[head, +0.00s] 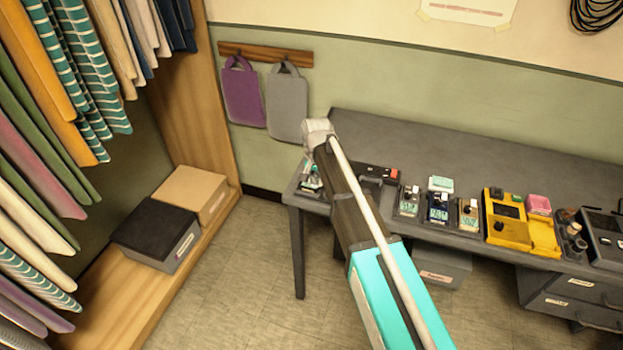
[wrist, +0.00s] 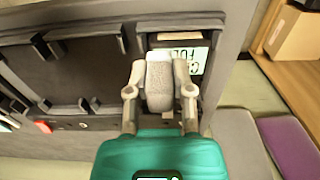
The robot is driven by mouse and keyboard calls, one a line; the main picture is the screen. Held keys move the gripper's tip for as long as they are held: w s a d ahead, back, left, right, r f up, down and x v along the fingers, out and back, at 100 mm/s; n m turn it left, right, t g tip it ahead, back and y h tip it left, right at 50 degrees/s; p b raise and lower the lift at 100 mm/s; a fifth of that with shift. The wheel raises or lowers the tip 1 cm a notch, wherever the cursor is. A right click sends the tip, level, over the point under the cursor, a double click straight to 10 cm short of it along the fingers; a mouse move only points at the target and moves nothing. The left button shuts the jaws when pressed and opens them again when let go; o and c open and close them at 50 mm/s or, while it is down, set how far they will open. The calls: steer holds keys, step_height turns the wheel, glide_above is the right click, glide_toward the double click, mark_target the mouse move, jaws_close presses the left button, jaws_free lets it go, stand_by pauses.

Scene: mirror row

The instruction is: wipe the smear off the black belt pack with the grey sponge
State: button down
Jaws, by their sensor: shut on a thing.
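The black belt pack (wrist: 208,66) sits in the end bay of a dark dock (wrist: 85,65) in the wrist view, its pale green screen partly covered by the sponge. In the head view the belt pack (head: 311,180) is at the left end of the desk. My gripper (wrist: 160,96) is shut on the grey sponge (wrist: 160,75), a finger on each side. The sponge is over or against the pack's near side; contact cannot be told. I cannot make out the smear.
The grey desk (head: 450,150) holds several small devices, a yellow unit (head: 497,225) and a pink block (head: 538,204) to the right. A purple bag (head: 242,93) and grey bag (head: 288,105) hang behind. Boxes (head: 157,235) stand left.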

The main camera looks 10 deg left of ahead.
steer(key=shift+d, duration=0.65)
steer(key=shift+a, duration=0.1)
steer(key=shift+w+a, duration=0.1)
steer(key=shift+a, duration=1.4)
steer(key=shift+a, duration=0.15)
steer(key=shift+w+a, duration=0.1)
steer(key=shift+a, duration=1.3)
